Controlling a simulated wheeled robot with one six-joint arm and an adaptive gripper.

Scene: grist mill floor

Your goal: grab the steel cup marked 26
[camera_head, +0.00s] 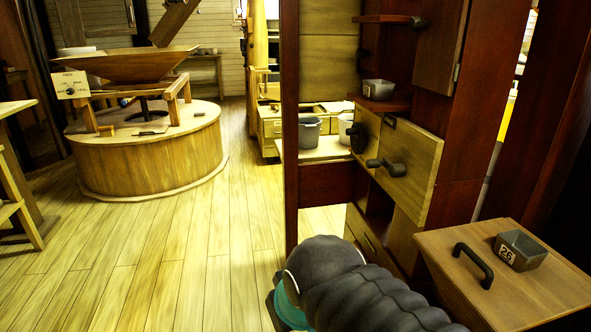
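The steel cup marked 26 (522,251) is a small grey square cup with flared sides and a pale label reading 26. It stands upright on the wooden lid (460,256) of a box at the lower right, just right of the lid's black handle. My dark ribbed arm shows at the bottom centre, left of that box. My gripper is not visible in this view.
The black handle (474,264) rises from the lid beside the cup. A tall cabinet (466,150) with projecting dark knobs stands behind the box. Another grey cup (379,89) sits on its shelf. A round millstone casing (150,160) stands left; plank floor (190,240) between is clear.

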